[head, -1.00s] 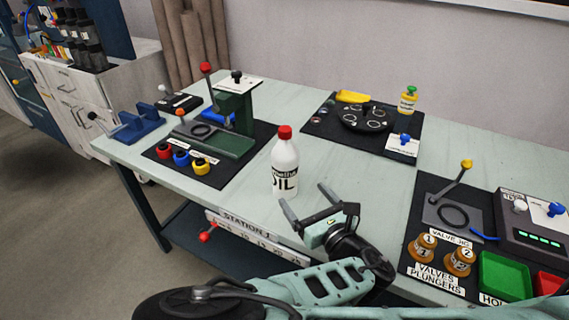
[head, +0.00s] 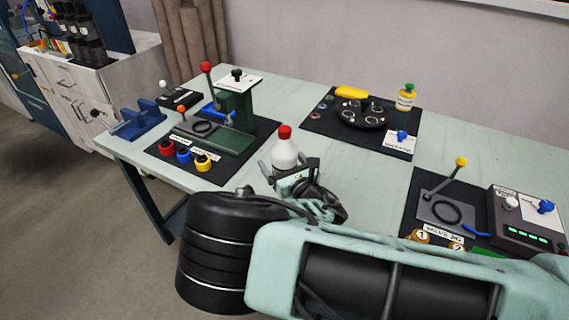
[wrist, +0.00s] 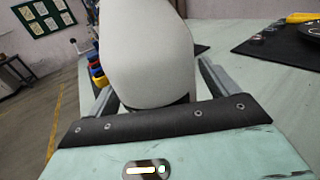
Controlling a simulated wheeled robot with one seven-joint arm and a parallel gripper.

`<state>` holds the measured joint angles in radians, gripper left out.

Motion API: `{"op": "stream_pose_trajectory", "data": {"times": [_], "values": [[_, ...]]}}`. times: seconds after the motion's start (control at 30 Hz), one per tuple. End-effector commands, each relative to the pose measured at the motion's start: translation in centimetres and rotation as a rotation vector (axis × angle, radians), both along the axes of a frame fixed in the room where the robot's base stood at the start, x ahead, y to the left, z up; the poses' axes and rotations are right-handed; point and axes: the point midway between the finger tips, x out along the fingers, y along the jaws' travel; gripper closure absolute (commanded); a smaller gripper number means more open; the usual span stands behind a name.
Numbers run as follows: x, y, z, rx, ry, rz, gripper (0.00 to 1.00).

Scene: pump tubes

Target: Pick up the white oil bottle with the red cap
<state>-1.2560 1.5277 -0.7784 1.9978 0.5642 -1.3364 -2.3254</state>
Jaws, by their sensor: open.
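The white oil bottle (head: 285,153) with the red cap (head: 285,132) stands upright on the pale green table. My gripper (head: 290,170) is at the bottle on its near side and hides its lower part in the head view. In the wrist view the white bottle (wrist: 148,50) fills the middle, between the two open fingers, one on each side. A dark band shows low on the bottle there. I cannot tell whether either finger touches it.
A black mat with a green press (head: 235,105) and red, blue and yellow caps lies left of the bottle. A mat with a round black fixture (head: 362,114) lies behind right. A lever jig (head: 440,210) stands at the right. Bare table (head: 350,175) surrounds the bottle's right side.

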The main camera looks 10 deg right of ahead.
Motion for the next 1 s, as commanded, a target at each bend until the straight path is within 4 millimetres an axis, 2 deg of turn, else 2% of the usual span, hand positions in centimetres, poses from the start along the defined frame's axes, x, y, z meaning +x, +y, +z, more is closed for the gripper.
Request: {"op": "stream_pose_trajectory", "data": {"times": [0.2,0.23,0.4,0.43,0.47,0.77,0.87,1.0], "values": [[0.1,0.1,0.0,-0.001,0.0,0.0,0.14],[0.1,0.1,0.0,-0.001,0.0,0.0,0.17],[0.1,0.1,0.0,-0.001,0.0,0.0,0.64],[0.1,0.1,0.0,0.0,0.0,0.0,0.72],[0.1,0.1,0.0,0.0,0.0,0.0,0.75],[0.1,0.1,0.6,0.002,-0.004,0.0,0.75],[0.1,0.2,2.0,0.002,-0.005,0.001,0.75],[0.1,0.2,4.7,0.004,-0.004,0.0,0.75]]}}
